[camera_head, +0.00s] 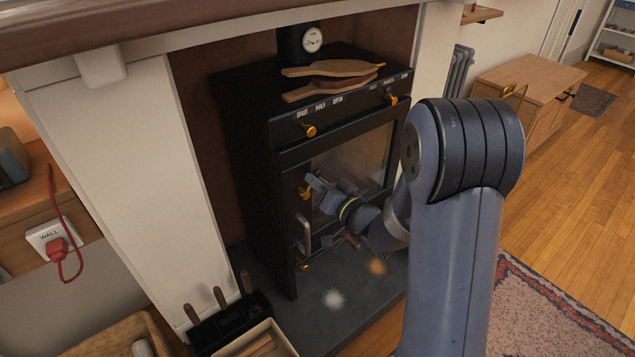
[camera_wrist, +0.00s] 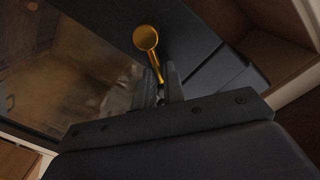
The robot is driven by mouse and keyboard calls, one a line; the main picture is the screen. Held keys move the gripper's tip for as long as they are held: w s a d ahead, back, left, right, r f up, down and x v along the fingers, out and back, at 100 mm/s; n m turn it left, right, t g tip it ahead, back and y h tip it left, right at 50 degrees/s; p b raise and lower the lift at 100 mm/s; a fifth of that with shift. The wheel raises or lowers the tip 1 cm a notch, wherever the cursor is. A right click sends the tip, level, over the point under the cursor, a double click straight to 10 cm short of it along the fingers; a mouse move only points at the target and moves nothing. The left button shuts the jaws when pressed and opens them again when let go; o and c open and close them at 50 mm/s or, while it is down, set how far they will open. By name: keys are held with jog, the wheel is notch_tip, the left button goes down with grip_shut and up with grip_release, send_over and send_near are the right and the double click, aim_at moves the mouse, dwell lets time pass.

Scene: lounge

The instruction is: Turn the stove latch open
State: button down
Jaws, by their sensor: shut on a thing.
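The black stove (camera_head: 240,150) stands in the fireplace with its glass door (camera_head: 365,160) shut. The brass latch (camera_head: 304,192) is at the left edge of the door. My gripper (camera_head: 312,182) reaches in from the right and is at the latch. In the wrist view the latch (camera_wrist: 146,38) shows a round gold knob and a stem that runs down between the fingers of my gripper (camera_wrist: 162,82). The gripper is shut on that stem. The fingertips partly hide the stem's lower end.
A steel bar handle (camera_head: 304,235) is on the stove front below the latch. Brass knobs (camera_head: 310,131) sit above the door. Wooden paddles (camera_head: 333,78) lie on top. A black tool holder (camera_head: 228,318) and a wooden box (camera_head: 258,342) stand at the lower left.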

jog(key=c, duration=1.5)
grip_release()
jog(key=shift+w+r, duration=0.1)
jog(key=p+v, duration=0.1)
jog(key=v, duration=1)
jog(key=b+x, duration=0.1)
jog(key=x, duration=0.9)
jog(key=shift+w+a, duration=0.3)
